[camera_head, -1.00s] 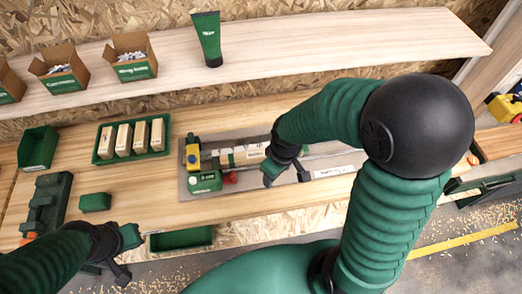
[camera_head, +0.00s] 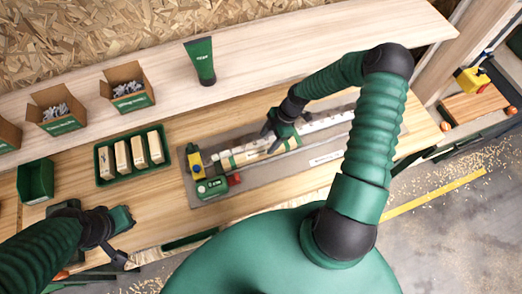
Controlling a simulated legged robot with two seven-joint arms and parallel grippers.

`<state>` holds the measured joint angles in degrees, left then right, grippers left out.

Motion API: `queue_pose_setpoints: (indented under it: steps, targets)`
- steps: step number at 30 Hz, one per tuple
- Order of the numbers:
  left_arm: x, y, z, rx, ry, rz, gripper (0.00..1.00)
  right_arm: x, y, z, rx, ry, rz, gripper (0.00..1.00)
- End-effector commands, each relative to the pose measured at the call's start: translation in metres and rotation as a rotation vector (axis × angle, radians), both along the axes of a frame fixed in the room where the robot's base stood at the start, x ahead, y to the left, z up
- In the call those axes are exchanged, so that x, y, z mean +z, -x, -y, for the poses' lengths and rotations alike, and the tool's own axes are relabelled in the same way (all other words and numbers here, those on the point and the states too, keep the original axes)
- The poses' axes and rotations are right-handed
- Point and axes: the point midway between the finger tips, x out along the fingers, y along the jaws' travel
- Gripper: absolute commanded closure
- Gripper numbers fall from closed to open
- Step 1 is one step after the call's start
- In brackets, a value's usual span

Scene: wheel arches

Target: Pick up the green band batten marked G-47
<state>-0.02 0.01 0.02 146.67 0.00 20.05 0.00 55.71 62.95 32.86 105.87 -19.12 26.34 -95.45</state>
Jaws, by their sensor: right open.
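A pale wooden batten with a green band (camera_head: 228,161) lies in the grey fixture on the bench. Its marking is too small to read. My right gripper (camera_head: 270,140) is open at the batten's right part, its fingers pointing down close to it. Contact cannot be told, and the gripper hides part of the wood. A white strip with dark marks (camera_head: 325,122) continues to the right. My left gripper (camera_head: 124,238) is open and empty over the bench's front left edge.
A yellow and green clamp unit with a red knob (camera_head: 208,182) stands at the fixture's left end. A green tray of wooden blocks (camera_head: 166,164) and a green bin (camera_head: 35,181) sit left. The shelf behind holds cartons (camera_head: 128,88) and a green tube (camera_head: 201,61).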

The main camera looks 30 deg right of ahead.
Motion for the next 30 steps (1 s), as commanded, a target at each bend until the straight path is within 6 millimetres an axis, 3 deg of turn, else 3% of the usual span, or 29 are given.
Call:
queue_pose_setpoints:
  steps: [5,9,13,19,30]
  targets:
    - [0.013,0.0,0.0,0.001,0.0,0.0,1.0,-0.013,0.001,-0.01,0.003,0.0,-0.001,0.38]
    - [0.031,0.0,0.0,0.001,0.0,0.0,1.0,-0.035,0.001,-0.02,0.003,-0.004,-0.002,0.38]
    - [0.033,0.0,0.0,0.001,0.0,0.0,1.0,-0.053,-0.002,-0.024,-0.001,-0.001,-0.001,0.38]
    - [0.031,0.0,0.0,0.001,0.0,0.0,1.0,-0.057,-0.004,-0.024,-0.001,0.0,0.0,0.38]
    - [0.031,0.0,0.0,0.001,0.0,0.0,1.0,-0.055,-0.003,-0.026,0.001,0.0,0.001,0.85]
